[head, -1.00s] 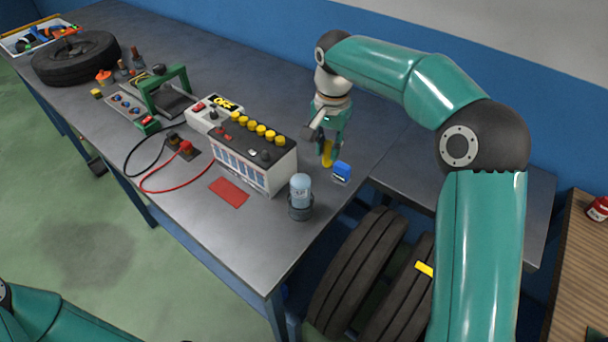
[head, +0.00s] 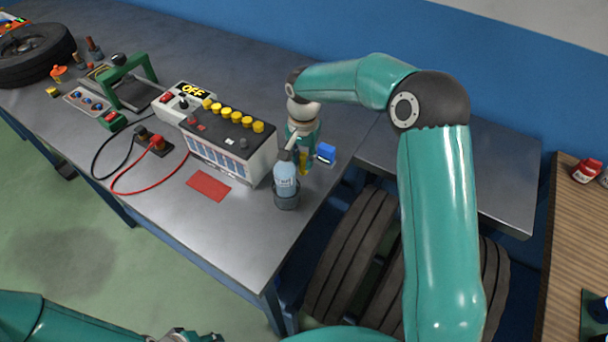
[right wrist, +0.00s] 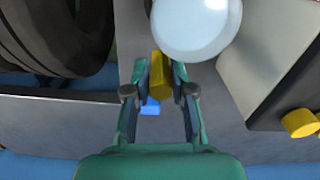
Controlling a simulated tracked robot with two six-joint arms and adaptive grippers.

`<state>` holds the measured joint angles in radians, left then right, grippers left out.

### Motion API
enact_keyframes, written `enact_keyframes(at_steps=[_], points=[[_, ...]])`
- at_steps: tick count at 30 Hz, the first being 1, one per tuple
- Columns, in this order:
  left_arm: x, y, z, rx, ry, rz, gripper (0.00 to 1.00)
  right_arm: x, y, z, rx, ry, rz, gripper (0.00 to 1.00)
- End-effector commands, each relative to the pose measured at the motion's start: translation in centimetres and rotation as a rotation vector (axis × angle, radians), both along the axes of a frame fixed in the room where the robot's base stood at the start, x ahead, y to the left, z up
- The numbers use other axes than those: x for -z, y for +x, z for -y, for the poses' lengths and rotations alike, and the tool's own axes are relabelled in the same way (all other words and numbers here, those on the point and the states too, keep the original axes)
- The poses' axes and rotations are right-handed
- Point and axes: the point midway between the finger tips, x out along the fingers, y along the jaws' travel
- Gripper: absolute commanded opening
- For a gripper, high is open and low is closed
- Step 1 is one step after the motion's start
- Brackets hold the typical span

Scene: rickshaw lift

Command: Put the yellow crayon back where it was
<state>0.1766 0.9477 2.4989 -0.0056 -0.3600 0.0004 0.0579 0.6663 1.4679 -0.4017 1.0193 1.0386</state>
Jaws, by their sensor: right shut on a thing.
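The yellow crayon (right wrist: 160,75) is between the fingers of my right gripper (right wrist: 161,84), which is shut on it. In the head view a bit of the yellow crayon (head: 303,166) shows behind the pale blue bottle (head: 285,178), below my right gripper (head: 301,152). The bottle, close in front of the gripper in the right wrist view (right wrist: 197,22), stands in a dark holder (head: 286,202). I cannot tell whether they touch. A small blue block (head: 326,152) lies on the bench just right of the gripper.
A large battery (head: 228,143) with yellow caps stands left of the bottle. Large tyres (head: 345,240) stand below the right side of the bench (head: 250,230). The bench's front corner is bare.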

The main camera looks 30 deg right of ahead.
Motion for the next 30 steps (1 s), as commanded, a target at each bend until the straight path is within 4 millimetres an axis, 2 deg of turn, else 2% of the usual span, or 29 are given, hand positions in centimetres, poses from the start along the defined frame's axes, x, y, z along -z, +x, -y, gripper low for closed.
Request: enact_keyframes(at_steps=[1, 7, 14, 25, 26, 30], points=[[0.7, 0.0, 0.0, 0.0, 0.0, 0.001, 0.4, 0.8, 0.0, 0.0, 0.0, 0.0, 0.001, 0.0], [1.3, 0.1, 0.0, -0.001, 0.0, 0.002, 0.4, 1.9, 0.1, 0.0, 0.0, 0.0, 0.001, 0.0], [3.3, 0.0, 0.0, 0.0, 0.0, 0.001, 0.4, 5.2, 0.0, 0.0, -0.001, 0.0, 0.0, 0.0], [3.4, 0.1, 0.0, 0.0, 0.0, 0.001, 0.4, 5.5, 0.1, -0.1, -0.002, 0.0, 0.001, 0.0], [3.4, 0.0, 0.0, 0.0, 0.0, 0.001, 0.4, 5.4, 0.1, -0.1, -0.002, 0.0, 0.001, 0.27], [3.3, 0.0, 0.0, 0.0, 0.0, 0.001, 0.4, 5.4, 0.1, -0.1, -0.002, 0.0, 0.001, 0.49]])
